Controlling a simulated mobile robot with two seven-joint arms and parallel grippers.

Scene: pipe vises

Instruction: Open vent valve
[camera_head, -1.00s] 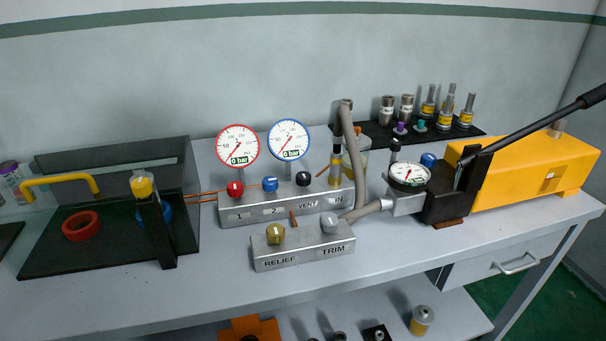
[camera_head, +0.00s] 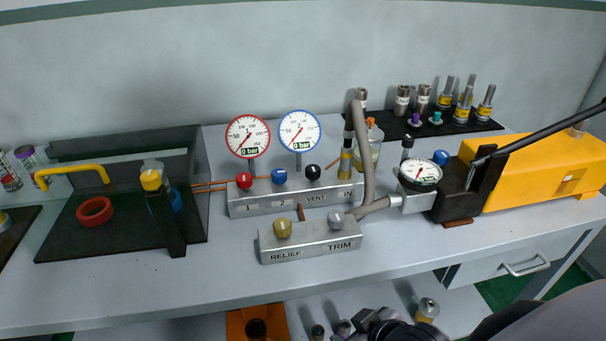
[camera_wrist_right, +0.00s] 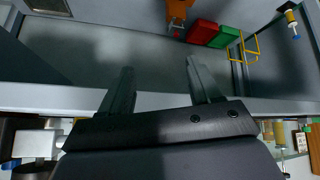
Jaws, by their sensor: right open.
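The vent valve has a black knob (camera_head: 313,172) above the "VENT" label on the rear grey manifold block (camera_head: 240,208). A red knob (camera_head: 244,180) and a blue knob (camera_head: 279,176) stand to its left on the same block. Both gauges, red-rimmed (camera_head: 247,136) and blue-rimmed (camera_head: 299,131), read 0 bar. My right gripper (camera_wrist_right: 160,78) is open and empty in the right wrist view, its fingers spread apart near a grey bench edge. In the head view only part of my right arm shows at the bottom right, well below the vent knob. My left gripper is not in view.
The front block with the RELIEF knob (camera_head: 282,228) and TRIM knob (camera_head: 337,217) stands before the manifold. A grey hose (camera_head: 367,150) arches at its right. A yellow pump (camera_head: 535,172) with a long black handle fills the right. The bench's front strip (camera_head: 200,290) is clear.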

